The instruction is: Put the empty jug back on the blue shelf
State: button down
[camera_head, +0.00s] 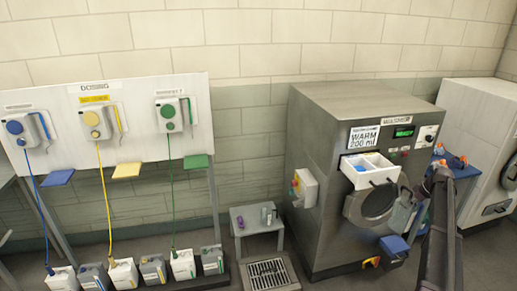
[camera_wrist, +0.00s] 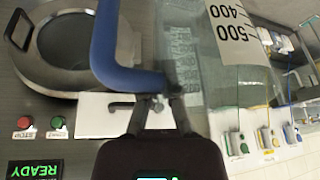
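In the wrist view my gripper (camera_wrist: 155,105) is shut on the blue handle (camera_wrist: 122,75) of a clear jug (camera_wrist: 225,75) with black 400 and 500 marks. The jug is tilted in this view, and I see no liquid in its visible part. Part of it runs out of the frame. In the head view my dark arm stands at the right, in front of the washing machine; I cannot clearly make out the gripper or jug there. The blue shelf (camera_head: 58,178) is on the dosing panel at the far left, below the blue-dial unit, and looks bare.
A yellow shelf (camera_head: 127,170) and a green shelf (camera_head: 196,162) sit to its right. Several canisters (camera_head: 150,270) line the floor below. The steel washer (camera_head: 330,130) has its white drawer (camera_head: 375,175) open. A low grey stool (camera_head: 257,220) stands left of the washer.

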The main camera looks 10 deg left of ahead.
jog(key=shift+f+b, duration=1.4)
jog(key=shift+f, duration=0.55)
jog(key=shift+a, duration=0.1)
